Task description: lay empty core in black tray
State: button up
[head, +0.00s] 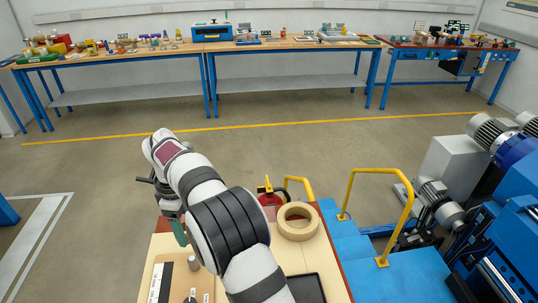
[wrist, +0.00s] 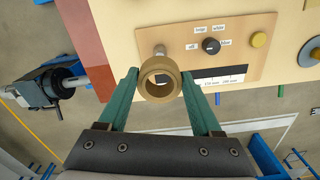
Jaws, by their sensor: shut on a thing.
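My gripper (wrist: 160,85) has green fingers shut on a brown tube-shaped core (wrist: 146,89). In the wrist view I look into the core's open end, and its middle is empty. In the head view one green finger of my gripper (head: 179,232) shows beside the left edge of the table; the core is hidden there. A black tray (head: 318,287) lies on the table at the lower middle, partly hidden by my arm. The gripper is well to the left of the tray.
A wide tan ring (head: 288,230) lies on the table right of my arm, next to a red object (head: 270,198). A panel (wrist: 235,35) with a black knob and yellow button is close to the fingers. Blue steps (head: 345,240) with yellow rails (head: 402,215) stand at the right.

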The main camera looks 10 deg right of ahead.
jog(key=s+d+r+m, duration=0.3)
jog(key=d+r+m, duration=0.1)
jog(key=d, duration=0.3)
jog(key=s+d+r+m, duration=0.4)
jog(key=d+m, duration=0.2)
jog(key=d, duration=0.2)
jog(key=s+d+r+m, duration=0.4)
jog(key=d+r+m, duration=0.1)
jog(key=d, duration=0.3)
jog(key=shift+s, duration=0.25)
jog(key=d+f+n, duration=0.2)
jog(key=f+n, duration=0.5)
jog(key=f, duration=0.3)
jog(key=d+f+n, duration=0.3)
jog(key=f+n, duration=0.5)
jog(key=f, duration=0.1)
jog(key=shift+w+f, duration=0.25)
jog(key=shift+f, duration=0.1)
jog(key=shift+f, duration=3.55)
